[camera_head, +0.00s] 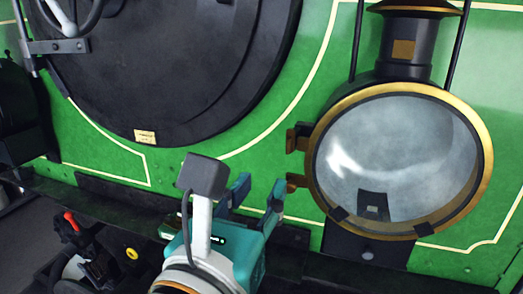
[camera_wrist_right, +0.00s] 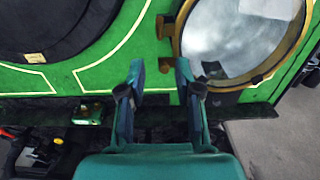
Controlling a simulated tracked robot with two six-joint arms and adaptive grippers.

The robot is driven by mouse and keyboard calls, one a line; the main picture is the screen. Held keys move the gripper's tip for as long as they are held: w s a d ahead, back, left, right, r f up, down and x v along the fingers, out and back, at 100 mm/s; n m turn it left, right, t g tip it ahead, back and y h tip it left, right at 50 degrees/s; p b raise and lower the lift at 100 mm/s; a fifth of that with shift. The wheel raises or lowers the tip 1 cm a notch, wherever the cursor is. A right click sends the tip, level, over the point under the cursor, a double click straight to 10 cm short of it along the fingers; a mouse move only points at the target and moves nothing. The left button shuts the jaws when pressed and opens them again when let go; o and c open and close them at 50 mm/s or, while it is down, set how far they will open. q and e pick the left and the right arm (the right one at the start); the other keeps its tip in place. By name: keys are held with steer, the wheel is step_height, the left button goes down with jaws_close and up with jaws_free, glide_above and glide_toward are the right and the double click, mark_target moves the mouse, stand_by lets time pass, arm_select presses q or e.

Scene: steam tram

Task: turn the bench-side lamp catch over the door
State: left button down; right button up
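The lamp (camera_head: 400,150) has a round glass door in a brass rim (camera_head: 488,150); it also shows in the right wrist view (camera_wrist_right: 235,30). Two brass brackets stick out from the rim's left side, an upper one (camera_head: 298,138) and a lower one (camera_head: 297,182). Small dark clips sit on the lower rim, one at left (camera_head: 338,213) and one at right (camera_head: 423,229). I cannot tell which of these is the bench-side catch. My right gripper (camera_head: 257,197) is open and empty, left of and below the lower bracket. Its spread fingers (camera_wrist_right: 160,85) touch nothing visible. My left gripper is out of view.
A large black round door (camera_head: 180,60) with a handwheel (camera_head: 75,15) fills the upper left of the green front (camera_head: 235,165). A dark ledge (camera_head: 110,205) runs below. A red-handled item (camera_head: 70,220) lies low at left.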

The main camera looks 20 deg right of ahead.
mark_target(288, 142)
steer(key=b+x, duration=0.1)
steer(key=x, duration=1.3)
steer(key=shift+b, duration=0.3)
